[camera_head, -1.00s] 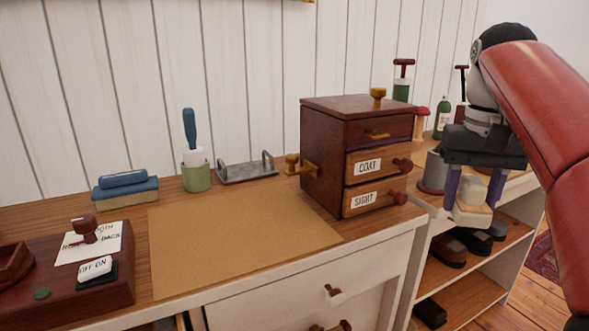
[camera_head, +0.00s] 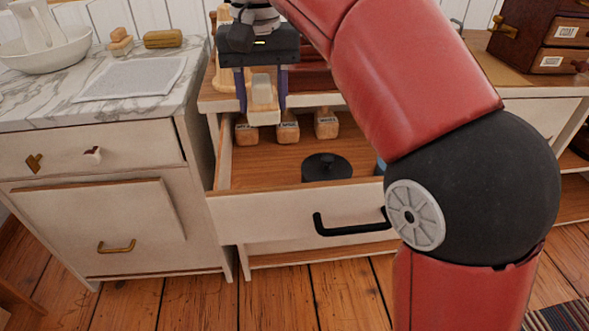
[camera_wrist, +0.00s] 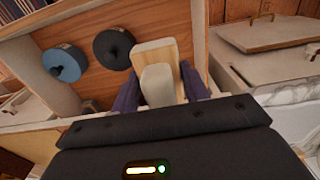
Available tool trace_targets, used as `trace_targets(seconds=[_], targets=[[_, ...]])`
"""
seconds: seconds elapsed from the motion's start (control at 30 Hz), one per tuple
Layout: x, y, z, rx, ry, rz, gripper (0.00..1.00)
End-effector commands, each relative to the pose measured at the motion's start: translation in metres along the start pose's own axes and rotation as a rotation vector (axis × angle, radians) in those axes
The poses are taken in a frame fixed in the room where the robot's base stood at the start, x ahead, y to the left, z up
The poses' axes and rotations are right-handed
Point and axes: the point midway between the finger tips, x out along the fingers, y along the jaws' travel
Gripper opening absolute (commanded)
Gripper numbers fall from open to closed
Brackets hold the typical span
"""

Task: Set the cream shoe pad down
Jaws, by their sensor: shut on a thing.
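The cream shoe pad (camera_head: 263,116) is a pale flat block with a cream grip on top. It hangs between the two purple fingers of my gripper (camera_head: 262,92), which is shut on its grip. In the head view it is over the back left of the open drawer (camera_head: 270,170). The wrist view also shows the pad (camera_wrist: 158,52) between the fingers (camera_wrist: 160,88), over the drawer's wooden floor near a side wall. I cannot tell its exact height above the drawer floor.
In the drawer are several labelled wooden blocks (camera_head: 288,127), a black round piece (camera_head: 326,167) and a blue one (camera_wrist: 65,62). A marble-topped cabinet (camera_head: 130,85) with a grey mat (camera_head: 135,76) and basin (camera_head: 45,48) stands left. The drawer floor's front left is bare.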

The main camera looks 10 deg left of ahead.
Motion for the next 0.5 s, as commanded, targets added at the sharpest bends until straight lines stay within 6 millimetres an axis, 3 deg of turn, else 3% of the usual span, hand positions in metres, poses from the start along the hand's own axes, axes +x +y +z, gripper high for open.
trace_targets(seconds=[0.03,0.3,0.5], targets=[[0.016,0.001,0.001,0.002,-0.003,0.002,0.20],[0.089,0.001,0.001,0.000,-0.004,0.001,0.20],[0.130,0.001,0.001,0.001,-0.003,0.000,0.20]])
